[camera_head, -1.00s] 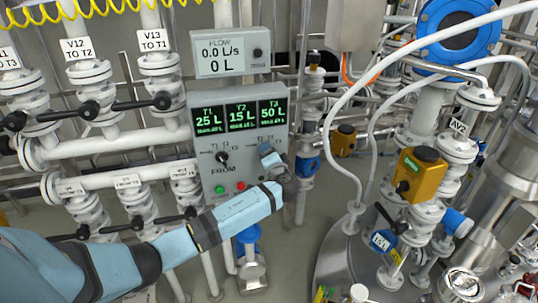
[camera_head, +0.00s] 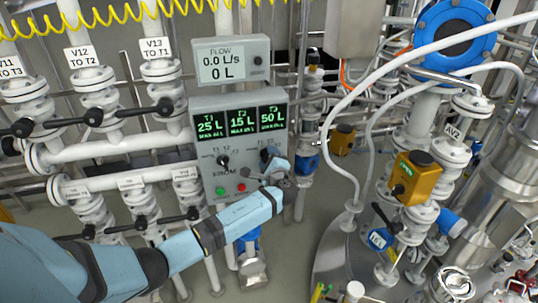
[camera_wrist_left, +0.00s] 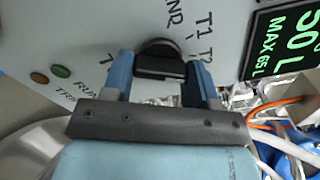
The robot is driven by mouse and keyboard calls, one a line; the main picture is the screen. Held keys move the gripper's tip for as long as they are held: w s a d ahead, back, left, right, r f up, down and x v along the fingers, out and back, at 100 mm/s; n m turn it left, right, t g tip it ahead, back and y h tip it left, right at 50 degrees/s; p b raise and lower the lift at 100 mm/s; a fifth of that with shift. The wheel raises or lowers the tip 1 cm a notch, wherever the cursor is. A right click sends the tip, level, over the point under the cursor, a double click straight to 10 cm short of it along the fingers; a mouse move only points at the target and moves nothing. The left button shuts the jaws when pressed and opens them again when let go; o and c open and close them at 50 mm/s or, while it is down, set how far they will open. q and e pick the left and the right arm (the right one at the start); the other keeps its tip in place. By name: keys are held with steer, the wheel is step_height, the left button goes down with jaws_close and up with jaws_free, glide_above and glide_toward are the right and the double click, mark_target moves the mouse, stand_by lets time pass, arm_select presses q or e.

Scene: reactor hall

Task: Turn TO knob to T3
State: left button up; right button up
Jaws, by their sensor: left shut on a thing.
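The grey control panel (camera_head: 208,180) stands in the middle of the head view, with tank readings T1 25 L, T2 15 L and T3 50 L. The black TO knob (camera_head: 266,155) is at its lower right, partly hidden by my left gripper (camera_head: 276,164). In the left wrist view the TO knob (camera_wrist_left: 159,62) sits between the two blue fingers of my left gripper (camera_wrist_left: 160,78), which is shut on it. I cannot tell which mark the knob points to. My right gripper is not in view.
The FROM knob (camera_head: 223,161) is left of the TO knob, above a green button (camera_head: 220,191) and a red button (camera_head: 241,187). A flow display (camera_head: 231,60) sits above the panel. White valve pipes fill the left; a yellow valve actuator (camera_head: 416,178) and hoses are at right.

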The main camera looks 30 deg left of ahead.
arm_select(q)
steer(key=shift+m, duration=1)
steer(key=shift+f+m+p, duration=0.1)
steer(key=shift+m+p, duration=0.2)
steer(key=shift+m, duration=1.6)
steer(key=shift+s+m, duration=0.1)
steer(key=shift+m, duration=0.3)
steer(key=o, duration=0.9)
